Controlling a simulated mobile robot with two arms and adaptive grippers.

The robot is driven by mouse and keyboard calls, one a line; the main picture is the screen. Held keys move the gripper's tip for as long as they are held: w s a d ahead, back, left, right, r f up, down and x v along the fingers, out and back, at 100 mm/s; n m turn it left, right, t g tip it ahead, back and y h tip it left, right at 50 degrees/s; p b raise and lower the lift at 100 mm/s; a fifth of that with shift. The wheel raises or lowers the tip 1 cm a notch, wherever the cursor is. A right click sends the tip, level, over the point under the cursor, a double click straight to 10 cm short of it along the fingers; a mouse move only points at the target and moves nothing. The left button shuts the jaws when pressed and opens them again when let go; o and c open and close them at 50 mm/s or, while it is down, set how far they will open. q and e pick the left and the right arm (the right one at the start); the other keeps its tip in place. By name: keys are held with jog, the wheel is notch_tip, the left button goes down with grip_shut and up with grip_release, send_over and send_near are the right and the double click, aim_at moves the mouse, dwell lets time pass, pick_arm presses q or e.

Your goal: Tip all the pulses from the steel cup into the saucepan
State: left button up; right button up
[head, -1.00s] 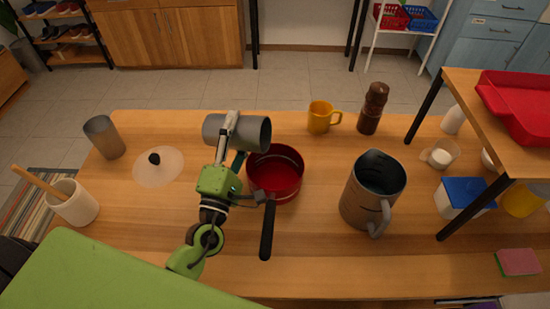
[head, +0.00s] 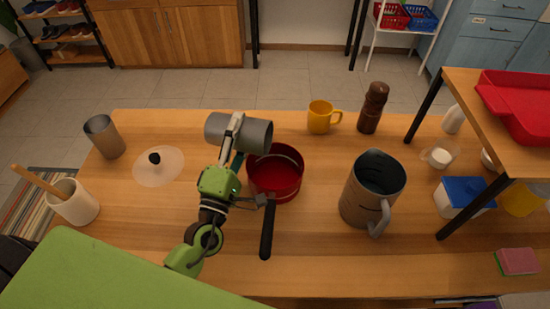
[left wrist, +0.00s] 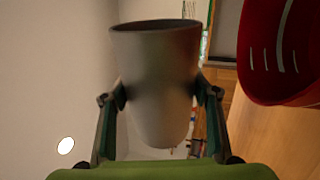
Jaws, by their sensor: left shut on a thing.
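The steel cup (head: 255,134) lies on its side in my left gripper (head: 235,130), its mouth to the right and slightly down, above the left rim of the saucepan. The gripper is shut around its body. The left wrist view shows the cup (left wrist: 155,75) between both fingers of the gripper (left wrist: 162,95). The red saucepan (head: 275,180) stands on the table, its black handle toward me; part of it (left wrist: 275,55) shows in the left wrist view. I see no pulses in the pan or falling; the cup's inside is hidden. My right gripper is out of view.
A steel jug (head: 365,195) stands right of the pan; a yellow mug (head: 320,117) and brown mill (head: 372,108) stand behind. A clear lid (head: 158,172), another metal cup (head: 104,137) and a white utensil pot (head: 75,203) are left. A raised shelf (head: 480,110) stands right.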

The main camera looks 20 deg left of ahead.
aim_at(248, 136)
pick_arm(q)
jog(key=shift+d+r+m+h+p, duration=0.25)
jog(key=shift+r+m+p, duration=0.1)
jog(key=shift+m+p, duration=0.3)
jog(key=shift+d+r+m+h+p, duration=0.3)
jog(key=shift+m+p, duration=0.15)
jog(key=shift+m, duration=0.35)
jog(key=shift+d+r+m+h+p, duration=0.25)
jog(key=shift+r+m+p, duration=0.1)
jog(key=shift+m+p, duration=0.3)
jog(key=shift+d+r+m+g+h+p, duration=0.1)
jog(key=shift+d+r+m+h+p, duration=0.2)
jog(key=shift+m+p, duration=0.4)
jog(key=shift+d+r+m+g+h+p, duration=0.15)
jog(key=shift+d+m+h+p, duration=0.25)
jog(key=shift+m, duration=0.5)
jog(key=shift+d+r+m+g+h+p, duration=0.1)
jog(key=shift+d+r+m+h+p, duration=0.15)
jog(key=shift+m+p, duration=0.5)
dwell(0.6)
